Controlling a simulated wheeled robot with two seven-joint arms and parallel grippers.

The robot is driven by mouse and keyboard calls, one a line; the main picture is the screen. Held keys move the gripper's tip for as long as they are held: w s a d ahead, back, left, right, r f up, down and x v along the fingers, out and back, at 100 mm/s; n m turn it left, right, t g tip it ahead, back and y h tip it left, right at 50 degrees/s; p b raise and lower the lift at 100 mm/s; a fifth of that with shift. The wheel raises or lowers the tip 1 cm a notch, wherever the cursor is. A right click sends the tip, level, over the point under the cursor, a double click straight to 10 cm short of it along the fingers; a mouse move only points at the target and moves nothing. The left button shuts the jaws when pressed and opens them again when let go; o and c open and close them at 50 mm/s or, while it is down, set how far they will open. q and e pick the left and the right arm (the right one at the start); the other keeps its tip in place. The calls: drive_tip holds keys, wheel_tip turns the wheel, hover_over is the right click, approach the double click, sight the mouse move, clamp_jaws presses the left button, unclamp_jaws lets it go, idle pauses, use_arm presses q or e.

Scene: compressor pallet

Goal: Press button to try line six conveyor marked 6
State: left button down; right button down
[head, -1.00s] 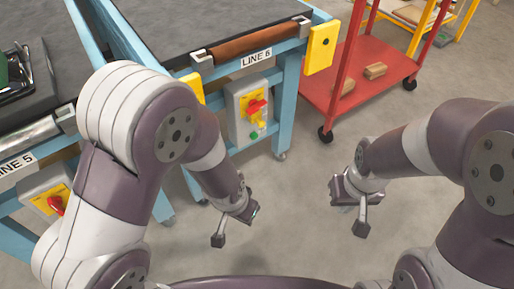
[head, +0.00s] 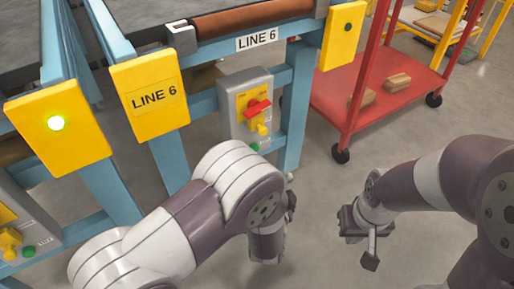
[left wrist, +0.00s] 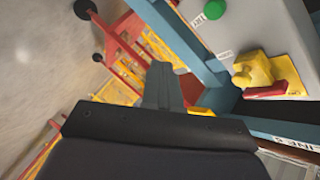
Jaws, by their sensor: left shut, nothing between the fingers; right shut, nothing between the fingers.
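The line six conveyor bears a white "LINE 6" label (head: 256,40) and a yellow "LINE 6" plate (head: 153,97). Its grey control box (head: 232,118) has a red handle (head: 258,108) on a yellow base. A green button (head: 254,147) shows low on the box, just above my left arm. In the left wrist view the green button (left wrist: 214,9) and red handle (left wrist: 268,90) are at the right. My left gripper (left wrist: 163,85) is shut, empty and apart from the box; my arm mostly hides it in the head view. My right gripper (head: 360,236) is shut and empty over the floor.
A red cart (head: 340,100) with brown blocks stands right of the conveyor. Grey floor (head: 325,190) is clear around my right gripper.

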sight(255, 149)
idle(0.3)
use_arm(q)
drive_tip(key=w+a+b, duration=0.1)
drive_tip(key=w+a, duration=0.4)
drive_tip(key=w, duration=0.2)
drive_tip(key=shift+b, duration=0.3)
drive_tip(key=shift+w+a, duration=0.15)
drive_tip(key=shift+a, duration=0.05)
idle(1.8)
drive_tip(key=shift+w+a, duration=0.15)
drive_tip(key=shift+w, duration=0.1)
drive_tip(key=shift+w+a, duration=0.3)
drive_tip(key=shift+w, duration=0.1)
idle(0.7)
idle(0.4)
drive_tip(key=shift+s+d+p, duration=0.5)
drive_tip(key=shift+s, duration=0.25)
drive_tip(key=shift+d, duration=0.1)
